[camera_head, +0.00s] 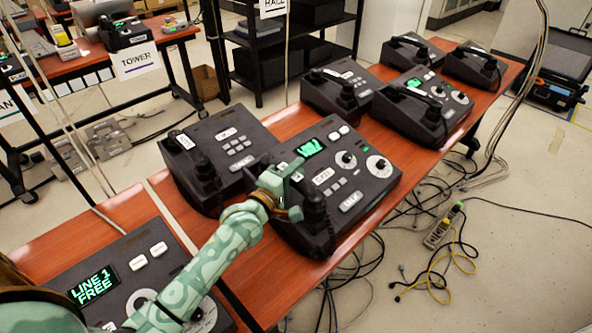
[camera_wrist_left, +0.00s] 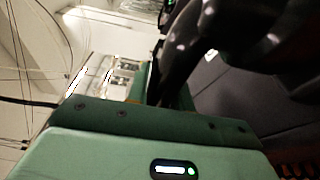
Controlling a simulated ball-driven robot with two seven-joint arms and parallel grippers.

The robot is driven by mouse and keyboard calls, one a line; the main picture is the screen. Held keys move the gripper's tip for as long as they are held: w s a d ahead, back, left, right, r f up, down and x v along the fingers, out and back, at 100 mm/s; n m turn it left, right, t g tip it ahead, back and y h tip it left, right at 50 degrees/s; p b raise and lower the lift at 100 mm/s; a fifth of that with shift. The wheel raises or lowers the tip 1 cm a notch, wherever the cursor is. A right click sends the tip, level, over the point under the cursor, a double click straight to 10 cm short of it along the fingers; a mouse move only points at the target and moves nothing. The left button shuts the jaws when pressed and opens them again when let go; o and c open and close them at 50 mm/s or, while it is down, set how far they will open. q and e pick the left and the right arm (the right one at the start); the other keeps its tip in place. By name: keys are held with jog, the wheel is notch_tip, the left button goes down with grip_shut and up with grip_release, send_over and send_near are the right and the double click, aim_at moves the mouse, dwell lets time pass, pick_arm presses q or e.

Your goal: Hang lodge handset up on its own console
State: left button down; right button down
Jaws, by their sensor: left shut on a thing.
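My left gripper (camera_head: 286,192) is shut on a black handset (camera_head: 314,205) at the left side of the middle front console (camera_head: 345,205). That console has a lit green screen, two dials and small white labels that I cannot read surely. The handset lies over or just above the console's cradle side; I cannot tell whether it touches. My gripper and wrist hide part of it. In the left wrist view, the dark glossy handset (camera_wrist_left: 185,45) fills the top middle, close to the gripper body. My right gripper is not in view.
A console with its handset on it (camera_head: 215,150) stands just left and behind. Several more consoles stand toward the far right of the red-brown table. A "LINE 1 FREE" console (camera_head: 130,275) lies under my left arm. Cables (camera_head: 440,225) lie on the floor at right.

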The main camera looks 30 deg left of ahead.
pick_arm(q)
jog(key=shift+f+b, duration=0.3)
jog(key=shift+f, duration=0.25)
jog(key=shift+s+f, duration=0.1)
jog(key=shift+f, duration=0.2)
jog(key=shift+s+d+f, duration=0.15)
jog(key=shift+f, duration=0.2)
dwell(0.3)
jog(key=c, duration=1.1)
grip_release()
jog(key=shift+f, duration=0.1)
jog(key=shift+c, duration=0.2)
jog(key=shift+s, duration=0.35)
jog(key=s+a+r+p, duration=0.1)
jog(key=s+a+p, duration=0.1)
jog(key=s, duration=1.3)
jog(key=shift+a+r+p, duration=0.15)
jog(key=shift+r+p, duration=0.05)
jog(key=shift+p, duration=0.25)
